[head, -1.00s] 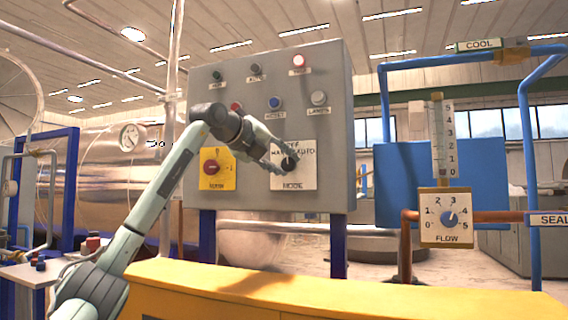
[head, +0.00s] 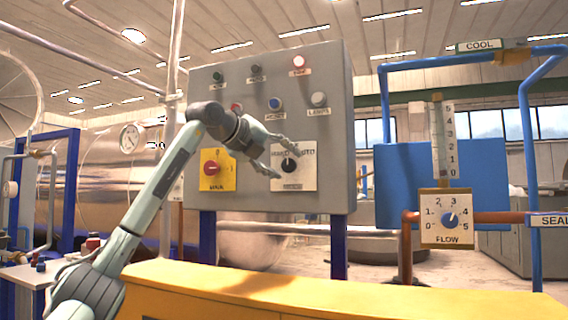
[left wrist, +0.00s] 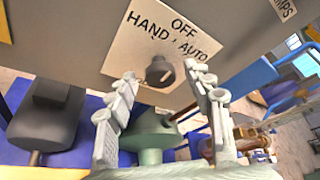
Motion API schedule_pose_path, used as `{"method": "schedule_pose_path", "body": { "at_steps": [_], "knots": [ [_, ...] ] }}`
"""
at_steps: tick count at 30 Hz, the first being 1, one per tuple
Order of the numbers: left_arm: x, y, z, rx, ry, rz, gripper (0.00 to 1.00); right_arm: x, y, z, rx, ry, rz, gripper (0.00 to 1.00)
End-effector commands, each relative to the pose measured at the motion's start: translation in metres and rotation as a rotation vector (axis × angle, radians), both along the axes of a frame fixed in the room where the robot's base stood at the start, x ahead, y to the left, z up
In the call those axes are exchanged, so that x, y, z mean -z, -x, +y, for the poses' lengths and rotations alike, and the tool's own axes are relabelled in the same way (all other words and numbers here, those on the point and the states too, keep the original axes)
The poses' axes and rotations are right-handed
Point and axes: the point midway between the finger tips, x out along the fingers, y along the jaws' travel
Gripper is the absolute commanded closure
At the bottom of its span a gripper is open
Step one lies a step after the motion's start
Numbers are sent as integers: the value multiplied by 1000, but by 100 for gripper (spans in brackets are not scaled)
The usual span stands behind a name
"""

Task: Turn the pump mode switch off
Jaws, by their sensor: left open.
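The pump mode switch is a black round knob (head: 289,164) on a white plate (head: 307,182) low on the grey panel. In the left wrist view the knob (left wrist: 159,72) sits below the printed words OFF, HAND and AUTO on the plate (left wrist: 150,42). I cannot tell surely which word it points to. My left gripper (head: 288,160) is open at the knob. In the left wrist view the left gripper (left wrist: 161,73) has its fingertips apart, one on each side of the knob, with a gap visible on both sides. My right gripper is not in view.
The grey panel (head: 335,130) also carries a red knob on a yellow plate (head: 219,182), a blue button (head: 275,104) and several other buttons. A yellow cabinet (head: 330,296) stands in front below. A flow dial (head: 448,219) and blue pipe frame are to the right.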

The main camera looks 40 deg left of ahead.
Motion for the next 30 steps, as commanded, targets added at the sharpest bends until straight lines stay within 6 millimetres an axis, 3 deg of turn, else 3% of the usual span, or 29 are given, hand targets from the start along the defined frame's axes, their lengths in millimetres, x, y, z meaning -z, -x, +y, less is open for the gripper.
{"method": "schedule_pose_path", "body": {
  "at_steps": [9,15,21,30],
  "knots": [
    [-18,63,4,-2,-3,-3,48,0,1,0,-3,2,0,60],
    [-27,94,5,-1,0,-2,48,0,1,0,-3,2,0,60],
    [-30,106,6,-1,0,-1,48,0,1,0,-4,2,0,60],
    [-30,106,6,-1,1,-1,48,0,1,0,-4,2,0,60]
  ]
}}
